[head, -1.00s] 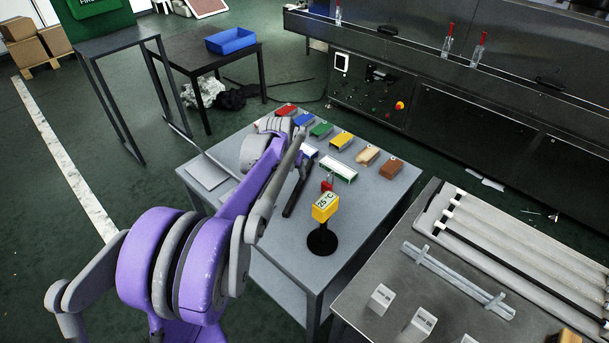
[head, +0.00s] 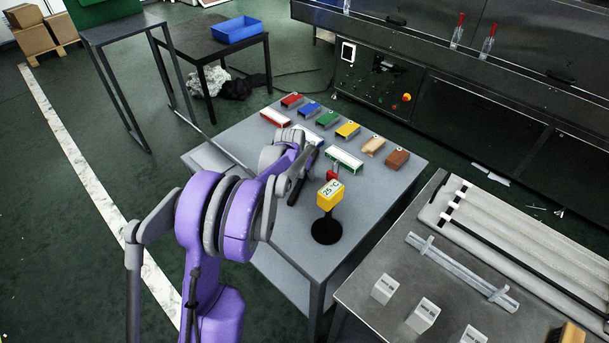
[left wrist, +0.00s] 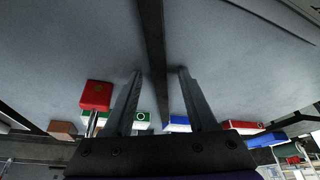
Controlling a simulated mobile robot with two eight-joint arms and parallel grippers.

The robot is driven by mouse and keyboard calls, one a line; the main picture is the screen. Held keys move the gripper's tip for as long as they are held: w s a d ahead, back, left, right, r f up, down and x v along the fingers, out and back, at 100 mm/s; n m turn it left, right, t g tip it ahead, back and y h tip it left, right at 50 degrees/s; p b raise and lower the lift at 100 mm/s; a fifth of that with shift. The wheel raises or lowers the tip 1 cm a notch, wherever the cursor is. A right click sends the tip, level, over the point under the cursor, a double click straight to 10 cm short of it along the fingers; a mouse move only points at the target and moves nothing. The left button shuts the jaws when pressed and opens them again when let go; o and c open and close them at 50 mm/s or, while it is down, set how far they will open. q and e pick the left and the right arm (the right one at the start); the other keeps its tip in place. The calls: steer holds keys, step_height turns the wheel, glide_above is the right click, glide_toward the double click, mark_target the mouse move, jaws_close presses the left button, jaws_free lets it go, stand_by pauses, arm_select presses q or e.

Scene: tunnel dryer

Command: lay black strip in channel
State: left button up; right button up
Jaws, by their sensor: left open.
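The black strip lies on the grey table (head: 360,205); a short end of it (head: 296,192) shows beside my left arm in the head view, the rest being hidden. In the left wrist view the dark strip (left wrist: 152,45) runs between the open fingers of my left gripper (left wrist: 160,72), apart from both. A light grey channel-like rail (head: 462,272) with two cross brackets lies on the right-hand metal table. My right gripper is not in view.
Several coloured boxes, including a brown one (head: 397,160), line the table's back. Small grey blocks (head: 423,316) and a pale tray with long rods (head: 500,238) occupy the right table.

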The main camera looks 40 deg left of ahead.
arm_select(q)
jaws_close()
stand_by(0.4)
